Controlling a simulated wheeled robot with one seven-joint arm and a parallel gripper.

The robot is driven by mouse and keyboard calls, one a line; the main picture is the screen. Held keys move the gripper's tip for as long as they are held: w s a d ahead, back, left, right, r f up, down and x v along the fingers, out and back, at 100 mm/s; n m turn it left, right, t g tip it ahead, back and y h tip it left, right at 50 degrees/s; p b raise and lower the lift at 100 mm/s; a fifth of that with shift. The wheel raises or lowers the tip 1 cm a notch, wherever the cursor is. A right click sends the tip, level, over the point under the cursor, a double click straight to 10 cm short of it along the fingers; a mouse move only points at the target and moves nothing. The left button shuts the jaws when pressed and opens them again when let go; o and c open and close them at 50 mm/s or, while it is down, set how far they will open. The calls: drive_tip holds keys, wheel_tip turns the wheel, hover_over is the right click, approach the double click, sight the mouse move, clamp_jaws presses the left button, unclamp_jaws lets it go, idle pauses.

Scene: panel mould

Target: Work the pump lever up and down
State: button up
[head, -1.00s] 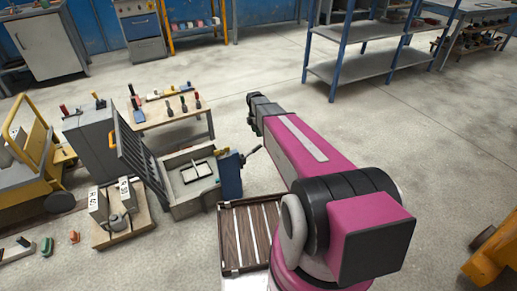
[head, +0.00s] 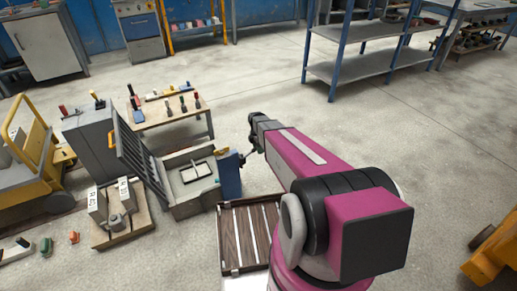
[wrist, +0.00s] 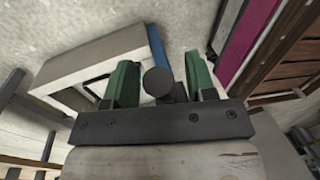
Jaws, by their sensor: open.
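The pump lever is a thin dark rod with a rounded end; its lower part (head: 243,158) shows in the head view beside the blue panel (head: 230,178) on the right side of the grey mould (head: 191,184). My gripper (head: 252,143) is at the lever's outer end and partly hides it. In the wrist view my gripper (wrist: 161,82) is open, with its green fingers apart. The lever's round dark knob (wrist: 157,81) lies between them, with gaps showing on both sides. The blue panel (wrist: 158,48) and pale mould (wrist: 100,55) are behind.
A brown slatted pallet (head: 234,236) lies near my base. A dark slatted grid (head: 140,157) leans upright left of the mould. A low table with upright tools (head: 152,119) stands behind it. The floor right of my arm is mostly clear.

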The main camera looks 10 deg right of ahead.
clamp_jaws()
drive_tip(key=shift+a+r+h, duration=0.25)
drive_tip(key=shift+r+h, duration=0.35)
drive_tip(key=shift+h, duration=0.1)
unclamp_jaws()
drive_tip(key=shift+s, duration=0.1)
drive_tip(key=v, duration=1.1)
drive_tip(key=shift+s, duration=0.2)
